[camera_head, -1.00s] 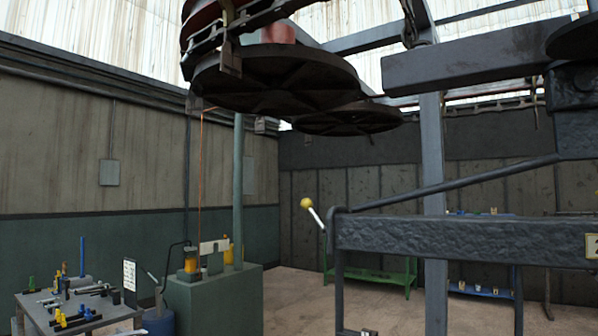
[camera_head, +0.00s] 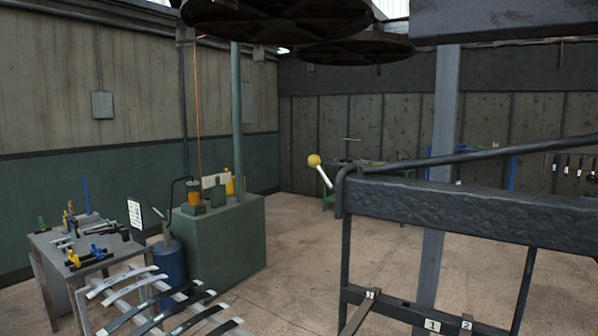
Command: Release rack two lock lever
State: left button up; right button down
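A lever with a yellow ball knob (camera_head: 314,161) and a pale shaft sticks up and to the left from the left end of a dark steel rack beam (camera_head: 470,208). I take it for a lock lever, but I cannot tell from this view which rack it belongs to. Number plates marked 1 (camera_head: 432,326) and 2 (camera_head: 467,325) show on the lower rail of the rack. Neither of my grippers is in view.
A grey table (camera_head: 50,262) with tools stands at the left. A green cabinet (camera_head: 215,240) with a post stands beside it, with a blue drum (camera_head: 168,263) in front. Curved leaf springs (camera_head: 150,300) lie at the bottom left. Large dark discs (camera_head: 275,15) hang overhead. Floor (camera_head: 300,270) is clear left of the rack.

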aim_at(314, 162)
jog(key=i+j+z, duration=0.1)
jog(key=j, duration=0.45)
jog(key=i+j, duration=0.2)
jog(key=j, duration=0.35)
jog(key=i+j+z, duration=0.15)
jog(key=j, duration=0.45)
jog(key=i+j, duration=0.1)
jog(key=j, duration=0.45)
jog(key=i+j+z, duration=0.15)
jog(key=j, duration=0.45)
jog(key=k+l, duration=0.05)
